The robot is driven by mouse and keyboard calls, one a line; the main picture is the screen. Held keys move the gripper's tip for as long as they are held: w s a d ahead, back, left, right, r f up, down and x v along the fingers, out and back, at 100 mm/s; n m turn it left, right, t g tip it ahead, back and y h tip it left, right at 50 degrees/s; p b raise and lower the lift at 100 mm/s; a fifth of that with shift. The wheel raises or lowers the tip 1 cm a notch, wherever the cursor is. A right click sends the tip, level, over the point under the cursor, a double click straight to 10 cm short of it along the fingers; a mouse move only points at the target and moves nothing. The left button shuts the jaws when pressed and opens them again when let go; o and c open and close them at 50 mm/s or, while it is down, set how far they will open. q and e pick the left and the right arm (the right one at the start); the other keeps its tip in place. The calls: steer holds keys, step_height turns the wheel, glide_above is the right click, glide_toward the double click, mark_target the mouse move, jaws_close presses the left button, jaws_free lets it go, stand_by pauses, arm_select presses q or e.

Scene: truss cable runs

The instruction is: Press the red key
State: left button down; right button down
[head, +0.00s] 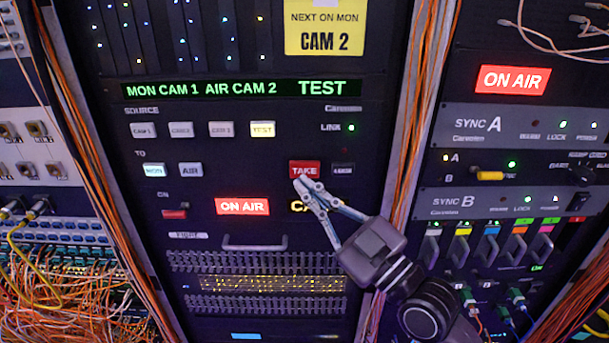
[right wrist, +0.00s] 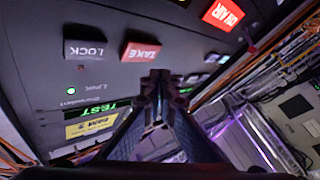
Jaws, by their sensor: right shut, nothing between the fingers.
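The red key, marked TAKE (head: 304,169), sits on the black middle panel, right of the AIR key. It also shows in the right wrist view (right wrist: 141,52), beside the dark LOCK key. My right gripper (head: 303,183) is shut and empty. Its fingertips are at the lower edge of the red key in the head view. In the right wrist view the closed tips (right wrist: 160,77) are just below and right of the key. I cannot tell whether they touch it. My left gripper is not in view.
The dark LOCK key (head: 343,170) is close on the right of the red key. White keys, with TEST (head: 262,129) lit yellow, are above left. A lit ON AIR sign (head: 242,206) is below left. Orange cables (head: 408,150) run down the panel's right edge.

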mark_target(296, 166)
steer(key=shift+w, duration=0.85)
steer(key=shift+w, duration=0.1)
stand_by(0.8)
steer(key=shift+w+b, duration=0.35)
steer(key=shift+w, duration=0.4)
stand_by(0.7)
steer(key=shift+s, duration=0.9)
